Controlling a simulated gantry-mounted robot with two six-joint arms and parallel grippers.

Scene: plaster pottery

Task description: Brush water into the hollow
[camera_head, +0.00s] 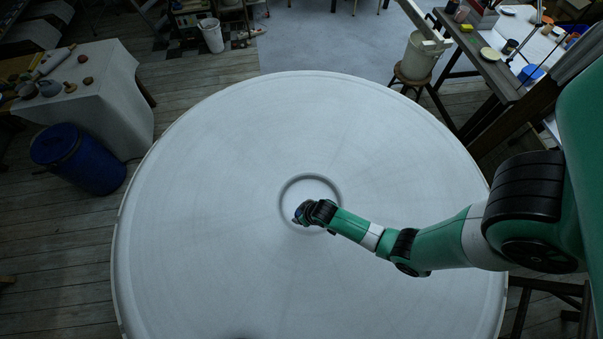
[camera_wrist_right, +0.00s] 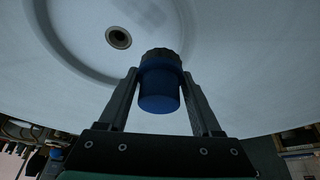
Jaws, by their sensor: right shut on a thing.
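A large round white plaster disc (camera_head: 215,200) fills the middle of the head view. At its centre is a shallow ring-edged hollow (camera_head: 308,186); its curved edge also shows in the right wrist view (camera_wrist_right: 50,45). My right gripper (camera_head: 303,214) is over the lower part of the hollow. In the right wrist view its two fingers (camera_wrist_right: 158,92) are shut on a blue cylindrical brush handle (camera_wrist_right: 158,95) with a dark end (camera_wrist_right: 160,57) pointing toward the plaster. I cannot tell whether that end touches the surface. My left gripper is out of view.
A small metal-rimmed hole (camera_wrist_right: 118,38) lies inside the hollow. A blue barrel (camera_head: 78,158) and a cloth-covered table (camera_head: 100,105) stand left of the disc. A white bucket (camera_head: 418,55) on a stool and a workbench (camera_head: 480,55) stand at upper right. The disc's left side is clear.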

